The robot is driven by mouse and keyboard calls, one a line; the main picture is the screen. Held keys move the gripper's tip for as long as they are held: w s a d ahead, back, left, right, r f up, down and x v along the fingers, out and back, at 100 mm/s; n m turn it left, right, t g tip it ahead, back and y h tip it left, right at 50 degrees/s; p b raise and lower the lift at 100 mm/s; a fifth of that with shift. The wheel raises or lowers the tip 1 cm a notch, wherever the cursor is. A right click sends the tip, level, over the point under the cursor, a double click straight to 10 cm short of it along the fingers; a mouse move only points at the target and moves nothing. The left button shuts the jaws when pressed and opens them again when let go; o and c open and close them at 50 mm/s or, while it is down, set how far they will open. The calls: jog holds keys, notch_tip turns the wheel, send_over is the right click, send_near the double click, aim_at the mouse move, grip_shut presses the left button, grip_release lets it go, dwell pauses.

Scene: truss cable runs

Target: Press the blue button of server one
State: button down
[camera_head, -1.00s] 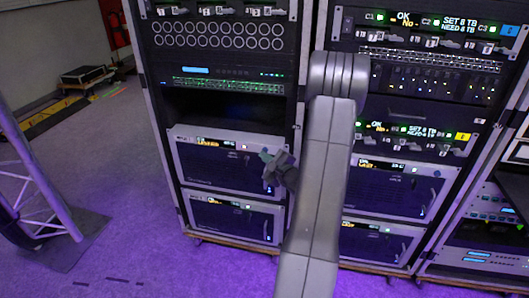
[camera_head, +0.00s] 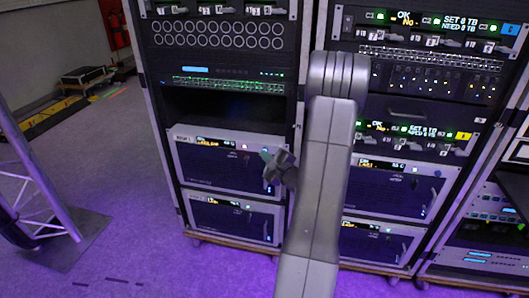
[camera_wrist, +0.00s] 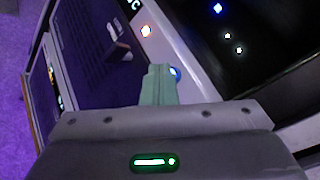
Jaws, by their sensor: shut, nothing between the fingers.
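Server one appears to be the upper grey-framed unit (camera_head: 225,165) low in the left rack; its small label is hard to read. It has a dark front, an amber display and a small reddish light (camera_head: 244,146). My gripper (camera_head: 266,155) is shut and empty at this unit's upper right corner. In the wrist view my greenish closed fingertips (camera_wrist: 160,70) overlap the edge of a glowing blue button (camera_wrist: 175,72), which is partly hidden behind them. I cannot tell whether they touch it. An orange-white light (camera_wrist: 146,31) shows farther up the same pale strip.
A handle (camera_wrist: 118,45) stands out from the server front beside my fingers. A similar server (camera_head: 235,218) sits below. The right rack (camera_head: 400,130) stands close behind my arm. A truss foot (camera_head: 65,240) stands on the floor at left; floor between is clear.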

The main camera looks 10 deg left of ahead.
jog(key=shift+s+b, duration=0.35)
jog(key=shift+s, duration=0.35)
jog(key=s+b, duration=0.2)
jog(key=s, duration=0.3)
jog(key=shift+a+b, duration=0.1)
jog(key=shift+b, duration=0.2)
dwell(0.3)
jog(key=w+p, duration=0.1)
jog(key=p, duration=0.1)
jog(key=shift+w+r+p, duration=0.15)
jog(key=shift+r+p, duration=0.05)
jog(key=shift+p, duration=0.1)
